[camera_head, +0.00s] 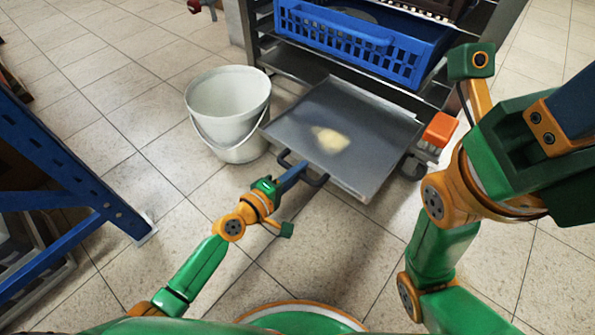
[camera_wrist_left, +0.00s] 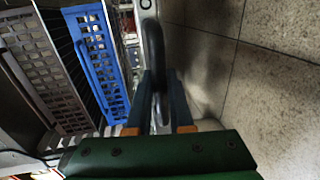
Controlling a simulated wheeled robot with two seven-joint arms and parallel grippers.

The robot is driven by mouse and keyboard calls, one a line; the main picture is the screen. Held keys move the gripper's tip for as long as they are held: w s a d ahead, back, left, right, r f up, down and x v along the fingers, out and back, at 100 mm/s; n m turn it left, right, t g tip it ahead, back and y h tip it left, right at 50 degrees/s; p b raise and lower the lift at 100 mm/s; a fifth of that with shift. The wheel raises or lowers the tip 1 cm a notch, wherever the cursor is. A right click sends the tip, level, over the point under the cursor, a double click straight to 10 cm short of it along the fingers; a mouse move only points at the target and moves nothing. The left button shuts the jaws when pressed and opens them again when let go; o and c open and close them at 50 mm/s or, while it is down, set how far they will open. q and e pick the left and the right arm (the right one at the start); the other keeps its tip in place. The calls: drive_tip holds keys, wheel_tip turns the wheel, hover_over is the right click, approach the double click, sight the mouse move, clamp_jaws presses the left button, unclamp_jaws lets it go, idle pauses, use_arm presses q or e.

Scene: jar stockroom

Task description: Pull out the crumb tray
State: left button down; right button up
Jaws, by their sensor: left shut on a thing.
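The crumb tray (camera_head: 375,125) is a flat grey metal sheet with a low rim, sticking out from the bottom of a metal rack over the floor. A pale yellow crumb patch (camera_head: 331,140) lies on it. Its dark bar handle (camera_head: 318,182) is on the near edge; in the left wrist view the handle (camera_wrist_left: 153,45) runs between the two blue fingers. My left gripper (camera_head: 291,176) is shut on this handle. My right gripper (camera_head: 570,100) is partly in view at the right edge, away from the tray; its fingertips are cut off.
A white bucket (camera_head: 228,108) stands on the floor close to the tray's left side. A blue basket (camera_head: 352,45) sits on the rack above. An orange-red block (camera_head: 440,130) is beside the tray's right edge. A blue shelf frame (camera_head: 75,205) stands at the left. Tiled floor before the tray is clear.

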use_arm(q)
drive_tip(key=c, duration=0.8)
unclamp_jaws()
drive_tip(key=p+v, duration=0.1)
drive_tip(key=v, duration=0.6)
